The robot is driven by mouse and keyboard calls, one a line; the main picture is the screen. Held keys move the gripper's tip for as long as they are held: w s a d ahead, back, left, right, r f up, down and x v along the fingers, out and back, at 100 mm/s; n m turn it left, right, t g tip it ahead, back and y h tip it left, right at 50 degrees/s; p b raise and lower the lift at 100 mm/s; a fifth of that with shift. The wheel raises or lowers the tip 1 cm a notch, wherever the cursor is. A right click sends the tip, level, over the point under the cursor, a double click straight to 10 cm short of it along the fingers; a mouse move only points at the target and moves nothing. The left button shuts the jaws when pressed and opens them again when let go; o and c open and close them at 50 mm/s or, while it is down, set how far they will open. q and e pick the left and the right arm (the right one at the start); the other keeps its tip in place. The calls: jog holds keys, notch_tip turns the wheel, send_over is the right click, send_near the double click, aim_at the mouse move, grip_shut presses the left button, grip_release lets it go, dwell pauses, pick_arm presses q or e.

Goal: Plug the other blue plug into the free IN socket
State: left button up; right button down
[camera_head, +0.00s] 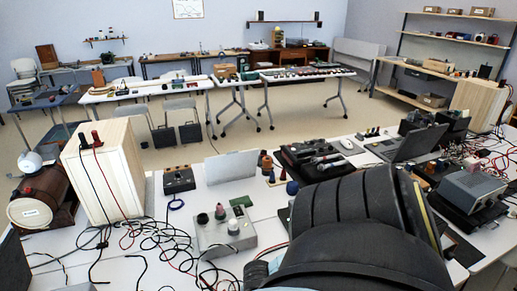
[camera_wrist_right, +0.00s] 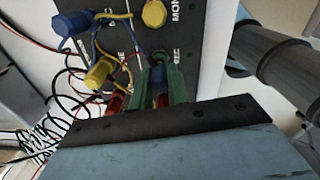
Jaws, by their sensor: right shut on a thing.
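In the right wrist view, my right gripper (camera_wrist_right: 162,85) has green fingers shut on a blue plug (camera_wrist_right: 160,88), mostly hidden between them. The fingertips are close to a dark panel (camera_wrist_right: 195,35), beside a round dark socket (camera_wrist_right: 159,55) near lettering that seems to end in "EC". I cannot tell whether the held plug touches the socket. Another blue plug (camera_wrist_right: 72,22) sits at the panel's upper left with a cable. In the head view, my right arm covers this work area, and its fingers are hidden. My left gripper is not in view.
Yellow plugs (camera_wrist_right: 154,13) (camera_wrist_right: 100,75) and a red plug (camera_wrist_right: 115,101) crowd the panel, with loose cables at left.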

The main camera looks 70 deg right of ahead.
jog(key=shift+f+b, duration=0.35)
jog(key=shift+f, duration=0.55)
dwell(0.7)
jog(key=c, duration=1.3)
grip_release()
jog(key=shift+r, duration=0.1)
jog(key=shift+r+p, duration=2.7)
jog(key=shift+p, duration=0.5)
jog(key=shift+r+p, duration=0.9)
jog(key=shift+r, duration=0.15)
